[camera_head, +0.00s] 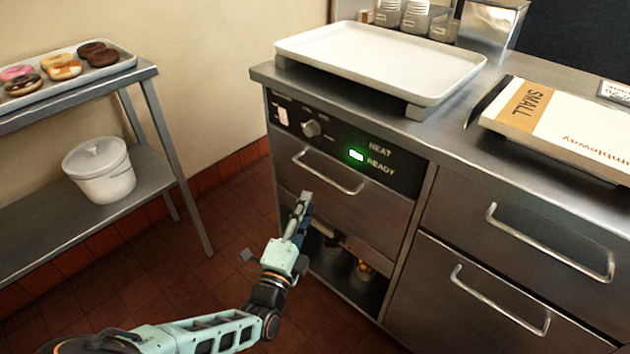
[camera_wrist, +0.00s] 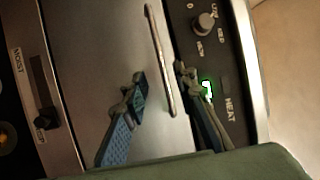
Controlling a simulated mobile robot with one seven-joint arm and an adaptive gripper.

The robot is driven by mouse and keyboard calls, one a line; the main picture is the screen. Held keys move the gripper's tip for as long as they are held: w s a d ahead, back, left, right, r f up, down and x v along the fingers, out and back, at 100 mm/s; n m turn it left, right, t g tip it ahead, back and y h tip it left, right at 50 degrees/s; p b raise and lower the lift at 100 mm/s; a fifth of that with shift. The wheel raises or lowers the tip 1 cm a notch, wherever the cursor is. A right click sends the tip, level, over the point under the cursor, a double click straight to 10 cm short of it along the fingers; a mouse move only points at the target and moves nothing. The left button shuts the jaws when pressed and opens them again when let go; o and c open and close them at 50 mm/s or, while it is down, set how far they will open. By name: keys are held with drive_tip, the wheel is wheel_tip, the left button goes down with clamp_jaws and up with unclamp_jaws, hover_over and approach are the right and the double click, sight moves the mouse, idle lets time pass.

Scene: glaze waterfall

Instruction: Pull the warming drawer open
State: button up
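The warming drawer (camera_head: 338,194) has a plain steel front and looks shut. It sits under a black control panel (camera_head: 345,148) with a knob and a lit green light by HEAT READY. Its bar handle (camera_head: 328,175) runs across the upper front. My gripper (camera_head: 304,200) is in front of the drawer, below the handle's left part in the head view. In the wrist view my gripper (camera_wrist: 161,75) is open, with its fingers apart and the handle (camera_wrist: 160,60) showing between them. I cannot tell the remaining depth between fingertips and bar.
An open bay (camera_head: 345,272) lies below the drawer. Other handled drawers (camera_head: 525,235) stand to the right. A white tray (camera_head: 380,60) and a box marked SMALL (camera_head: 560,125) lie on the counter. A shelf rack (camera_head: 165,150) with donuts and a white bucket (camera_head: 100,170) stands left. The tiled floor between is clear.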

sight(320, 176)
drive_tip(key=b+x, duration=0.2)
drive_tip(key=x, duration=0.8)
drive_tip(key=shift+d+r, duration=0.1)
drive_tip(key=shift+d, duration=0.05)
drive_tip(key=shift+c, duration=0.4)
clamp_jaws()
